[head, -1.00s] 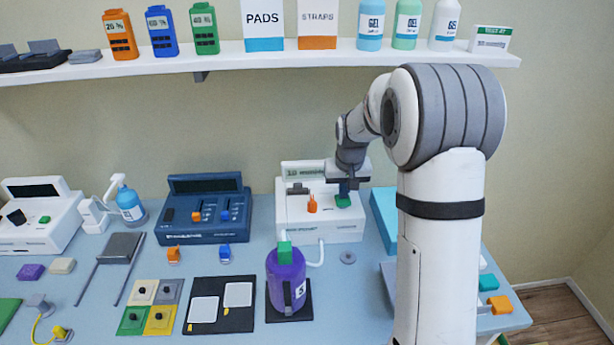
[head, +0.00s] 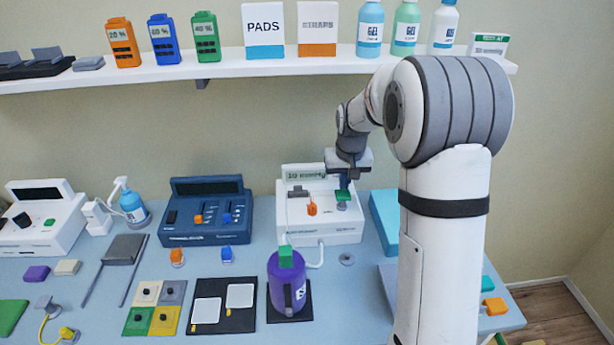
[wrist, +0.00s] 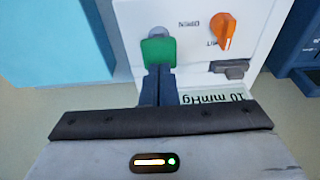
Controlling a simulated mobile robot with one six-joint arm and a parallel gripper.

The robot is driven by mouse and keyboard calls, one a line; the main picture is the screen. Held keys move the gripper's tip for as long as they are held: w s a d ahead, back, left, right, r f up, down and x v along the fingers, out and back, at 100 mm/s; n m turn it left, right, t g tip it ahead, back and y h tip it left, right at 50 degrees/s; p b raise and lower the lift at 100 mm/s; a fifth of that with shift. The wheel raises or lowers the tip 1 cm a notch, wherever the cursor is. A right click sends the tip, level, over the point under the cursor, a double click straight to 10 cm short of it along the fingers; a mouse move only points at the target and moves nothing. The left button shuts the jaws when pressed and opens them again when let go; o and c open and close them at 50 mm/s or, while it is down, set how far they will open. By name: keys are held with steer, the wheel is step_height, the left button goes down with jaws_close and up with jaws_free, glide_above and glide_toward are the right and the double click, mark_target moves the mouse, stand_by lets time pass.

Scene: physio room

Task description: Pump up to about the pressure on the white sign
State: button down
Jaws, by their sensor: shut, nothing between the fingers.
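The white pump unit (head: 335,229) stands at the back of the table. Its display (head: 306,174) reads about "10 mmHg"; the wrist view shows it upside down (wrist: 222,96). On its face are a green button (head: 343,196), an orange knob (head: 311,209) and a dark switch (head: 298,192). My gripper (head: 344,186) is shut and empty, its fingertips just over the green button. In the wrist view my fingertips (wrist: 158,72) are at the green button's (wrist: 158,51) edge; I cannot tell if they touch. The white sign (head: 489,44) on the shelf says "TEST AT"; its number is blurred.
A white hose (head: 319,262) lies between the pump unit and the purple jug-like vessel (head: 286,288) with a green top. A dark blue console (head: 206,226) stands to the left. A light blue box (head: 384,218) stands close on the right. A shelf (head: 250,70) runs above.

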mark_target(343, 194)
stand_by(0.4)
steer(key=shift+f+b, duration=1.7)
steer(key=shift+f, duration=0.6)
steer(key=shift+r, duration=0.1)
steer(key=shift+r+p, duration=1.45)
steer(key=shift+r, duration=0.8)
steer(key=shift+f+b, duration=1.5)
steer(key=shift+f, duration=0.6)
steer(key=shift+r+p, duration=1.25)
steer(key=shift+r, duration=0.85)
